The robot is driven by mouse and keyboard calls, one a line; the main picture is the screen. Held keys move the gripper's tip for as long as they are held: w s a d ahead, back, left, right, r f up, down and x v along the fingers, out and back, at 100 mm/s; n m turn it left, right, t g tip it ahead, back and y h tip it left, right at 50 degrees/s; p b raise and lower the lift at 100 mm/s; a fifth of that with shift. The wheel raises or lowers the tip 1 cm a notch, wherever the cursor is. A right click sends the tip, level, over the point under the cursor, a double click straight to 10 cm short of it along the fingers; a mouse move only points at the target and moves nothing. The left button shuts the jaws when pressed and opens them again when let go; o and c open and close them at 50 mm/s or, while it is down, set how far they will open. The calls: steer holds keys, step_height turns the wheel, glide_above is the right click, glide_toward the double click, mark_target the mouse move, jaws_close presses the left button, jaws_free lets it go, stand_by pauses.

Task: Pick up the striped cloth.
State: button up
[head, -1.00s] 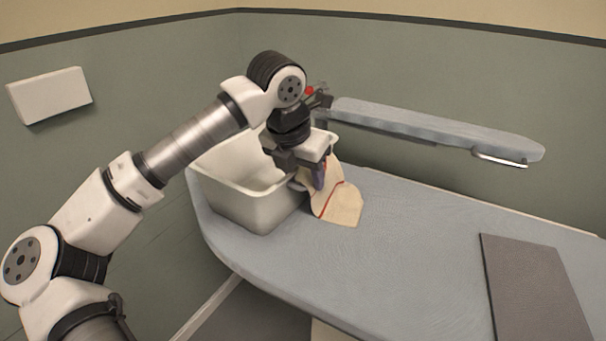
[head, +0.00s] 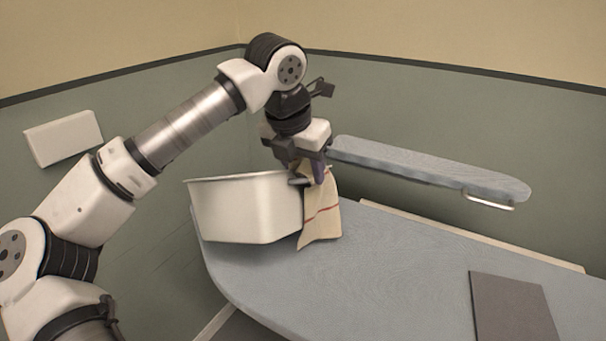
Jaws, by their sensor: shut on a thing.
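The striped cloth (head: 320,215) is beige with red stripes. It hangs down from my gripper (head: 308,180) beside the right wall of the white tub. My gripper points down and is shut on the upper part of the cloth. The cloth's lower edge is at or close to the blue-grey board; I cannot tell if it touches. The top of the cloth is partly hidden by the gripper fingers.
The white tub (head: 245,212) stands on the left end of the blue-grey ironing board (head: 400,270). A narrow padded arm board (head: 420,165) with a metal end extends behind. A dark flat mat (head: 512,308) lies at the right. The board's middle is clear.

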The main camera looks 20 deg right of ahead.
steer(key=shift+r, duration=0.2)
step_height(320, 180, up, 9)
steer(key=p, duration=0.6)
steer(key=shift+r, duration=0.1)
jaws_close()
steer(key=shift+f, duration=0.2)
steer(key=shift+a, duration=0.1)
